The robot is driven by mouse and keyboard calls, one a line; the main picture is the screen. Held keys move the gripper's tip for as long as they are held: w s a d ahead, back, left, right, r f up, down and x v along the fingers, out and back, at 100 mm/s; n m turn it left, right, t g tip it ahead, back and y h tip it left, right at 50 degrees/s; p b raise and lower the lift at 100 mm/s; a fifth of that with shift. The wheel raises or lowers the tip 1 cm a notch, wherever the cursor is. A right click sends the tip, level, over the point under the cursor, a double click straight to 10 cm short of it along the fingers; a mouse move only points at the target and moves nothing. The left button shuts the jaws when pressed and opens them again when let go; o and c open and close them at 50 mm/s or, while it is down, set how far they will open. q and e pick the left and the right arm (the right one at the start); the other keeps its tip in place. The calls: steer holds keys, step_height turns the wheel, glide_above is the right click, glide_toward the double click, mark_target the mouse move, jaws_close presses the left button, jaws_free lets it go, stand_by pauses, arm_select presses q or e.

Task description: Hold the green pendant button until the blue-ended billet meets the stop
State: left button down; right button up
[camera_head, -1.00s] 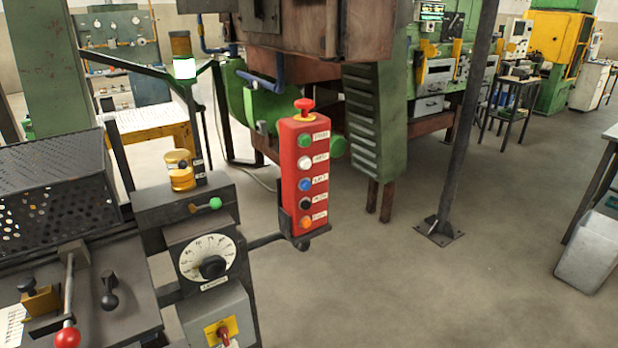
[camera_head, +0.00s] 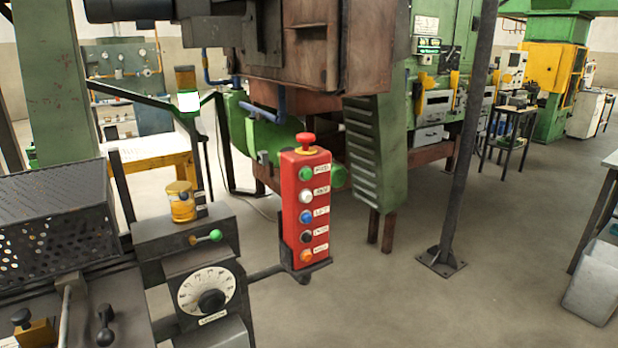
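The red pendant box (camera_head: 306,208) stands upright in a dark holder at the middle of the view. Its green button (camera_head: 306,174) is the top one on the front face, above white, blue, black and orange buttons. A red mushroom knob (camera_head: 305,139) sits on top of the box. Nothing touches the green button. I see no billet, no blue end and no stop that I can make out. Neither of my grippers is in view.
A dial panel (camera_head: 206,292) and a perforated cover (camera_head: 60,225) stand at the lower left. The rust-brown furnace body (camera_head: 320,50) hangs behind the pendant. A dark post (camera_head: 463,140) stands at right, and a grey bin (camera_head: 596,285) at far right. The floor between is clear.

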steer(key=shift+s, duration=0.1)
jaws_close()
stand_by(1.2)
